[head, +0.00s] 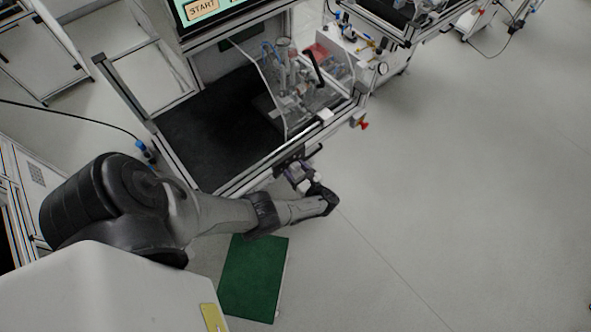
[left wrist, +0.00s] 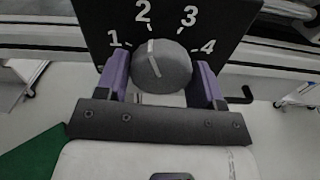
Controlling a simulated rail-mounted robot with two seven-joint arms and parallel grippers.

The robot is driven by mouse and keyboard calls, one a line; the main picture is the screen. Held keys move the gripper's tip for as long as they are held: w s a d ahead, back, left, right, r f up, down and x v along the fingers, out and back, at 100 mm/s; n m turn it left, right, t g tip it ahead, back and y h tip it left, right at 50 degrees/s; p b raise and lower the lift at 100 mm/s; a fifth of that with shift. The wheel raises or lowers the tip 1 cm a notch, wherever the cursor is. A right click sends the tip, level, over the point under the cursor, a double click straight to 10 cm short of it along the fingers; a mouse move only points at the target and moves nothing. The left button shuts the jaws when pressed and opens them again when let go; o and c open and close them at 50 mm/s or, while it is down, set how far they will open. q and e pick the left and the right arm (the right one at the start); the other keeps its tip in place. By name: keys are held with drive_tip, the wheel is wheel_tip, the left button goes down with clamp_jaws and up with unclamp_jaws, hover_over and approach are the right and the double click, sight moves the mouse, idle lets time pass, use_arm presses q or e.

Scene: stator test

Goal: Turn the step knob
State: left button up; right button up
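The step knob (left wrist: 162,66) is a round grey dial on a black panel (left wrist: 225,22) with the white numbers 1 to 4. Its white mark points up and slightly left, toward the 2. My left gripper (left wrist: 163,80) has one purple finger on each side of the knob, and I see no clear gap on either side. In the head view my left gripper (head: 297,173) is at the front edge of the workstation; the knob is too small or hidden there. My right gripper is not in view.
The workstation has a metal frame and a black worktop (head: 215,125). A clear-walled fixture (head: 300,90) stands on it, below a START screen (head: 203,8). A red knob (head: 363,124) sticks out at the right. A green mat (head: 253,278) lies on the floor; floor to the right is clear.

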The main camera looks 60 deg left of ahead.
use_arm(q)
drive_tip(key=o, duration=0.4)
drive_tip(key=shift+d, duration=0.1)
drive_tip(key=b+v, duration=0.2)
drive_tip(key=v, duration=1.1)
drive_tip(key=shift+w+d, duration=0.15)
drive_tip(key=shift+d, duration=0.15)
